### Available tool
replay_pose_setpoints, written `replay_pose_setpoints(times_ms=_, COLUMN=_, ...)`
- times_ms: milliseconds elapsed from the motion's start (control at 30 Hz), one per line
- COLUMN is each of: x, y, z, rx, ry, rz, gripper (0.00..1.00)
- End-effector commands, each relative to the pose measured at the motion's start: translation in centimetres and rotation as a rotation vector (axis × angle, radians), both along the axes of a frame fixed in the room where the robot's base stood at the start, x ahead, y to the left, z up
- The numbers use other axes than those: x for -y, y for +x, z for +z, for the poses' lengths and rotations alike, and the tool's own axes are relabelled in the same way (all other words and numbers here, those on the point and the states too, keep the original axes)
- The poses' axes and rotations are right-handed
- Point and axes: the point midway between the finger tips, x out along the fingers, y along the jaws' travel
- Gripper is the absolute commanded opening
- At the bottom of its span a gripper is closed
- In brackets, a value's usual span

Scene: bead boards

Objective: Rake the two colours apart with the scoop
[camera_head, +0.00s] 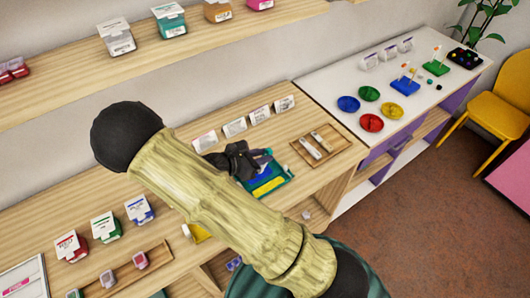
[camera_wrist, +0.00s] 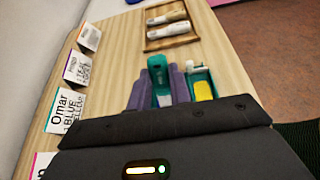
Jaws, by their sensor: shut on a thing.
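My gripper (camera_wrist: 160,88) has purple fingers shut on a teal scoop (camera_wrist: 157,63), whose upper end shows between and beyond the fingertips in the wrist view. In the head view my gripper (camera_head: 262,160) is over the back of a teal tray (camera_head: 288,181). The tray holds a blue patch (camera_head: 262,170) and a yellow patch (camera_head: 268,186), lying close together; single beads are too small to make out. In the wrist view the tray (camera_wrist: 212,78) shows to the right of the fingers, with yellow (camera_wrist: 202,91) in it. The scoop's working end is hidden.
A wooden tray (camera_head: 297,142) with two pale-handled tools lies to the right of the teal tray. Small labelled boxes (camera_head: 105,226) stand to the left. My arm covers much of the front.

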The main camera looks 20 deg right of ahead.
Motion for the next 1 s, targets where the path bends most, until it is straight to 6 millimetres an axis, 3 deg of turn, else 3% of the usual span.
replay_pose_setpoints(times_ms=900, x=-4.3, y=-1.3, z=0.1, rx=0.000, ry=0.001, rz=0.001, gripper=0.00)
replay_pose_setpoints(times_ms=1000, x=-3.6, y=-1.2, z=0.0, rx=0.001, ry=-0.001, rz=-0.001, gripper=0.00)
